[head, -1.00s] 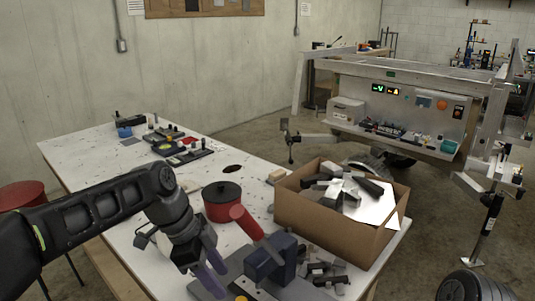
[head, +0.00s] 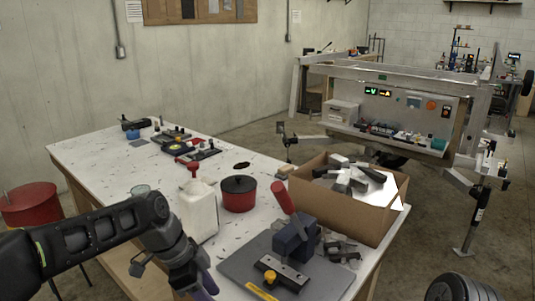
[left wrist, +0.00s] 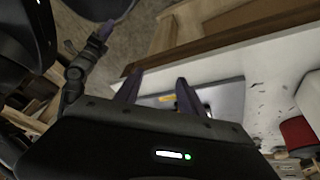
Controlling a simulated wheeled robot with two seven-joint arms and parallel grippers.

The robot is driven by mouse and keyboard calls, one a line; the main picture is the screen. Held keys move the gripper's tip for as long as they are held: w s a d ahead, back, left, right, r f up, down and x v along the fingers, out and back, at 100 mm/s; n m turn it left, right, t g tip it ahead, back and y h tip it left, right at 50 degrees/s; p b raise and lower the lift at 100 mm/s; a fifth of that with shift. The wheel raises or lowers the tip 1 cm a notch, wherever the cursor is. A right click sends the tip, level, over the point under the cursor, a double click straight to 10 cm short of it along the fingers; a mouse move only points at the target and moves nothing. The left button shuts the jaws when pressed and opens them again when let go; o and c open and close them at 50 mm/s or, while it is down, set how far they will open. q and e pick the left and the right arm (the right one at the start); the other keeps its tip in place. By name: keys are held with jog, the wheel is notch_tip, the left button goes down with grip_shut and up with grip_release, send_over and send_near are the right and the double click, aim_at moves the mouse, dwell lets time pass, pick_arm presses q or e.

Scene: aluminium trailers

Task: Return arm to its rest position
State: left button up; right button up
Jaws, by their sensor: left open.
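My left arm comes in from the left in the head view, with my left gripper (head: 200,284) low at the table's front edge. In the left wrist view the two purple fingers of my left gripper (left wrist: 156,88) stand apart with nothing between them. Beyond them show the white table (left wrist: 268,75) edge and the grey plate (left wrist: 225,98). In the head view the gripper is left of the grey base plate (head: 240,264) that carries a blue clamp block (head: 294,240) with a red handle.
On the white table (head: 95,155) stand a white bottle (head: 199,212) with a red top, a red pot (head: 238,198) and a cardboard box (head: 335,214) of metal parts. A red stool (head: 30,205) is at left. An aluminium trailer (head: 400,115) stands behind.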

pick_arm(q)
jog(key=s+f+n, duration=0.3)
jog(key=f+n, duration=0.1)
jog(key=f, duration=0.9)
jog(key=s+f+n, duration=0.3)
jog(key=f+n, duration=0.2)
jog(key=f, duration=0.8)
jog(key=s+d+f+n, duration=0.1)
jog(key=s+f+n, duration=0.5)
jog(key=s, duration=0.4)
jog(key=s+d+f+n, duration=0.1)
jog(key=s+f+n, duration=0.3)
jog(key=s+f, duration=0.45)
jog(key=shift+m, duration=0.9)
jog(key=w+d+r, duration=0.2)
jog(key=r, duration=0.1)
jog(key=shift+w+d, duration=0.3)
jog(key=shift+w, duration=0.05)
